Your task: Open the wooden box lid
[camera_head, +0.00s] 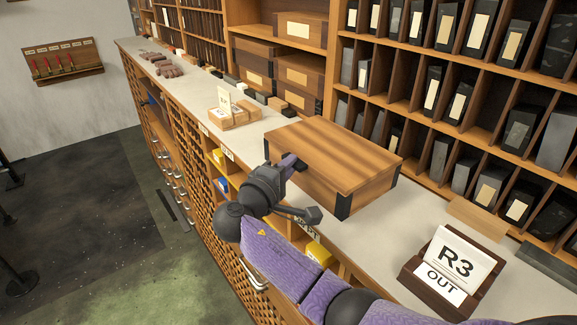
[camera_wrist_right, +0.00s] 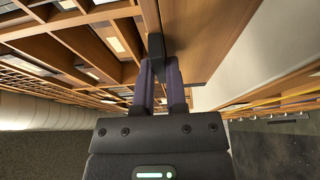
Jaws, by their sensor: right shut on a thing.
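The wooden box (camera_head: 330,185) stands on the pale counter, with black corner pieces on its edges. Its striped wooden lid (camera_head: 340,145) lies flat on top, and I see no gap under it. My right gripper (camera_head: 294,162) is at the left part of the box's front, at the lid's edge. Its purple fingers are shut on a small black tab at that edge. In the right wrist view, the fingers (camera_wrist_right: 160,72) close around the black tab (camera_wrist_right: 156,45) beside the box's wooden surface (camera_wrist_right: 195,35). My left gripper is not in view.
Shelves of dark boxes (camera_head: 440,90) rise close behind. The floor (camera_head: 90,200) in front is mostly clear.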

